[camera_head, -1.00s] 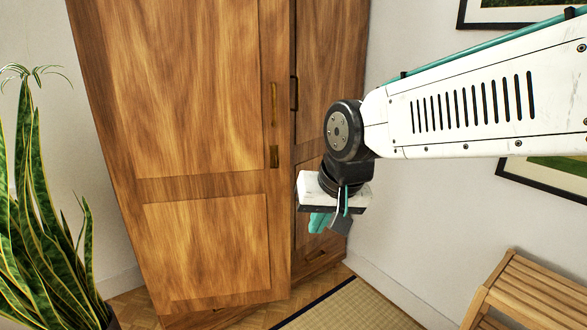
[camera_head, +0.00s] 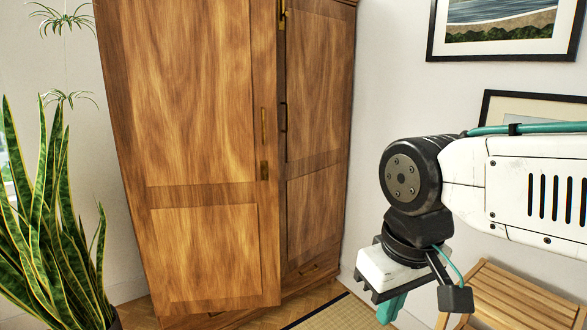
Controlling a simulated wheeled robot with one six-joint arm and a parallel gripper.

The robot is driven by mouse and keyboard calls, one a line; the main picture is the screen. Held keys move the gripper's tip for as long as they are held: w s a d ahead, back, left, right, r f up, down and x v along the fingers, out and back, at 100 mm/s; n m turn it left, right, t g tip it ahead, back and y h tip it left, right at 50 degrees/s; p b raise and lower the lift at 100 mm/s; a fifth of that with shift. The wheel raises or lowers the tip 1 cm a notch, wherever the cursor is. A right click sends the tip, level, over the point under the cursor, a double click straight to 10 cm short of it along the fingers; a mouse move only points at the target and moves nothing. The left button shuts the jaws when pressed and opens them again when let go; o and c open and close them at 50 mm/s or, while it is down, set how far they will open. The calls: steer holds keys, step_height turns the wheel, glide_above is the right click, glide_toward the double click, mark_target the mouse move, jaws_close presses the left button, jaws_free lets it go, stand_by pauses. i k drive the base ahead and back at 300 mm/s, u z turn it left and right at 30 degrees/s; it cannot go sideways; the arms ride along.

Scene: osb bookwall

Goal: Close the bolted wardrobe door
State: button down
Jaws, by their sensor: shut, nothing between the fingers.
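The wooden wardrobe (camera_head: 318,225) stands against the far wall. Its left door (camera_head: 200,110) stands out in front of the right door (camera_head: 315,90) and looks ajar, its free edge at the right. It carries a brass handle (camera_head: 263,125) and a small brass plate (camera_head: 264,170) below. Brass bolt hardware (camera_head: 283,12) shows near the top between the doors; its setting is unclear. The right door looks shut and has a dark handle (camera_head: 284,117). My gripper (camera_head: 388,308), with teal fingers, is shut and empty, right of the wardrobe and apart from it.
A tall potted plant (camera_head: 50,220) stands left of the wardrobe. A slatted wooden bench (camera_head: 520,295) is at the lower right, near my arm. A tatami mat (camera_head: 335,312) lies on the floor before the wardrobe. Framed pictures (camera_head: 500,28) hang on the right wall.

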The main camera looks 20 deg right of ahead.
mark_target(314, 43)
steer(key=z, duration=0.5)
steer(key=i, duration=1.25)
steer(key=u, duration=0.3)
